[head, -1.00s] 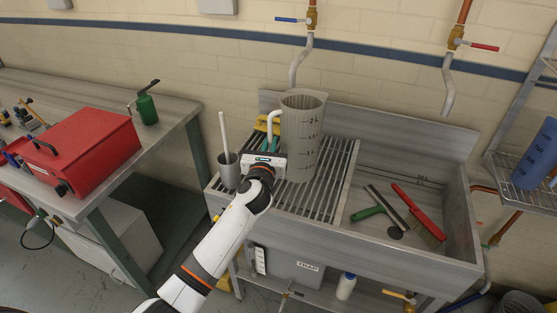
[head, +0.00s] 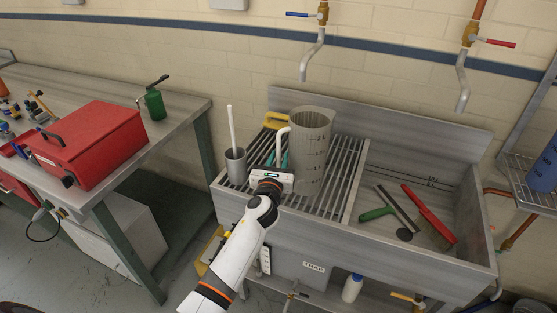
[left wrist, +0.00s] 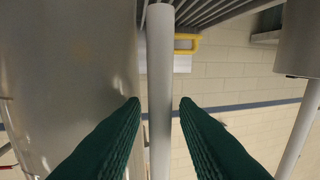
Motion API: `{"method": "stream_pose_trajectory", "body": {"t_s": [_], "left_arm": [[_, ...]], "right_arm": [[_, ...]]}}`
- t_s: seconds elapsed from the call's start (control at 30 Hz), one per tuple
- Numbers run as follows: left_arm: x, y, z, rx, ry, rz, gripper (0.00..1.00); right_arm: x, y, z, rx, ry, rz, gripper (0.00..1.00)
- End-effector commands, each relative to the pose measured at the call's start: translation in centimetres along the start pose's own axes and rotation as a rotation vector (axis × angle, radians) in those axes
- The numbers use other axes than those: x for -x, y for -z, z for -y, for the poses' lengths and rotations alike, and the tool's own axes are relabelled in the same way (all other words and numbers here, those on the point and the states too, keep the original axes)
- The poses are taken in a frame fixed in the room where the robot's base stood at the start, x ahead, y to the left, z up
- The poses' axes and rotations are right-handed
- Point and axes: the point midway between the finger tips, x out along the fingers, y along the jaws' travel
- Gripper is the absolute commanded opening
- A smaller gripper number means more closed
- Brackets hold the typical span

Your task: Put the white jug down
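The white jug (head: 312,150), a tall pale measuring jug with dark volume marks, stands upright at the right part of the slatted drain rack (head: 335,190) beside the sink basin. Its base appears to rest on the slats. My left gripper (head: 280,160) is at the jug's handle (head: 283,143), on the jug's left side. In the left wrist view the handle (left wrist: 160,80) runs between the two dark green fingers (left wrist: 160,105), with a small gap on each side. The jug's wall (left wrist: 70,80) fills the left of that view. My right gripper is not in view.
A grey cup (head: 235,168) with a white rod stands left of the jug; a yellow-handled item (head: 276,121) lies behind. The basin holds a red brush (head: 430,215) and a green-handled squeegee (head: 377,213). A red toolbox (head: 90,145) sits on the left bench. Pipes hang above the sink.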

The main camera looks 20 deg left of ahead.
Motion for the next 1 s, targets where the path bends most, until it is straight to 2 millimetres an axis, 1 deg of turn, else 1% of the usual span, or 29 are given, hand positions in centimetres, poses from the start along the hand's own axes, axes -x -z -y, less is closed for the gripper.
{"method": "stream_pose_trajectory", "body": {"t_s": [0.27,0.37,0.47,0.57,0.8,0.9,1.0], "left_arm": [[0.0,0.1,0.0,0.000,0.000,0.000,0.33],[0.0,0.5,0.0,0.001,0.000,0.000,0.33],[1.2,0.2,0.0,-0.002,-0.001,0.001,0.33],[3.1,0.2,0.0,-0.001,-0.002,0.001,0.33],[8.3,0.1,0.0,-0.001,-0.002,0.001,0.33],[10.0,0.1,0.0,-0.001,-0.001,0.001,0.33],[11.2,0.1,0.0,-0.001,0.000,0.001,0.33]], "right_arm": [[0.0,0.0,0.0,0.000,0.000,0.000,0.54],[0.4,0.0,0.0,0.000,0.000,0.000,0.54],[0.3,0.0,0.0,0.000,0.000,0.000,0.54],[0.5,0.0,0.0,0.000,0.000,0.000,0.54],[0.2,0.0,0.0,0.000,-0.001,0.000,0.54],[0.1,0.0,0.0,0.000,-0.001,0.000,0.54],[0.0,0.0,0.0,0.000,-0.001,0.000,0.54]]}}
